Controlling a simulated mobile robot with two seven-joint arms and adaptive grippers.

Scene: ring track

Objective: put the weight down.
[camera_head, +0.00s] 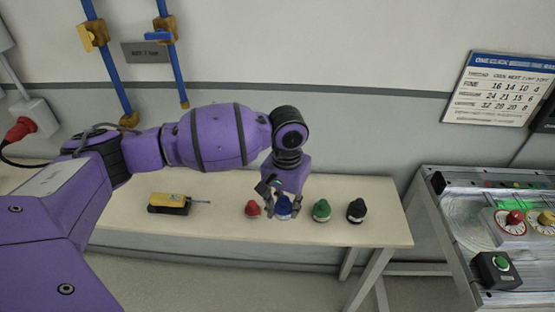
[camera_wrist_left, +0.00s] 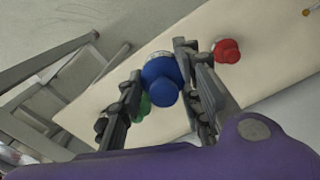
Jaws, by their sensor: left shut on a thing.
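The blue weight (camera_head: 283,207) is between the fingers of my left gripper (camera_head: 283,204), over the table in the head view. In the left wrist view the blue weight (camera_wrist_left: 162,80) shows its rounded top and knob, with the left gripper's fingers (camera_wrist_left: 160,85) closed on its two sides. Whether its base touches the table cannot be told. A red weight (camera_head: 253,208) stands just left of it, and a green weight (camera_head: 321,210) and a black weight (camera_head: 356,210) stand to its right. The right gripper is not in view.
The pale table (camera_head: 230,225) carries a yellow tool (camera_head: 170,203) at left. A metal workstation (camera_head: 455,230) with buttons stands at right, beyond a gap. The wall behind has blue pipes and a calendar (camera_head: 500,90). The table's right end is clear.

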